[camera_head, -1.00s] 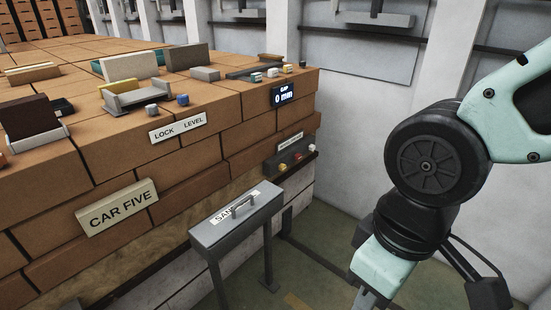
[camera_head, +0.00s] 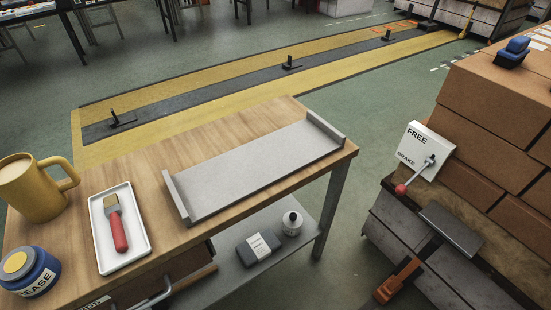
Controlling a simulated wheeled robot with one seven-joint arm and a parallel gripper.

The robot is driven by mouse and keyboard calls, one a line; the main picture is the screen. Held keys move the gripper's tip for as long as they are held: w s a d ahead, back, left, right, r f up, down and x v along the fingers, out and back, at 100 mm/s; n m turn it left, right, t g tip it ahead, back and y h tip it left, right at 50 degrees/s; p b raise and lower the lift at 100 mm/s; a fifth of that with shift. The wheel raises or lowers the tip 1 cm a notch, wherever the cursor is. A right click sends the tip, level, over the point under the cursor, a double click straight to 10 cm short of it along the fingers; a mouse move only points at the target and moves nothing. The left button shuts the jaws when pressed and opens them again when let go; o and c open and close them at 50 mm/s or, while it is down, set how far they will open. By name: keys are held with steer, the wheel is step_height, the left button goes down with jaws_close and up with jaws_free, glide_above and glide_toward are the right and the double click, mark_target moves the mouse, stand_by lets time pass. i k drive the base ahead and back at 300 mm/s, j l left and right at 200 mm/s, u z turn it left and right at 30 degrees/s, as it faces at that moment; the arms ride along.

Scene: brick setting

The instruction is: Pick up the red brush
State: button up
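The red brush (camera_head: 118,231) lies on a white tray (camera_head: 143,254) on the wooden workbench at the lower left. Its red handle points toward the front of the bench and its tan bristle end points away. Nothing covers it. My gripper and arm are not in view now.
A yellow mug (camera_head: 32,190) and a blue grease tin (camera_head: 30,272) stand left of the white tray. A grey metal tray (camera_head: 255,165) lies empty on the bench (camera_head: 158,160). A brick stack (camera_head: 490,110) with a brake lever (camera_head: 415,176) is at right. Green floor lies between.

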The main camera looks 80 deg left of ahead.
mark_target(112, 208)
steer(key=u, duration=3.5)
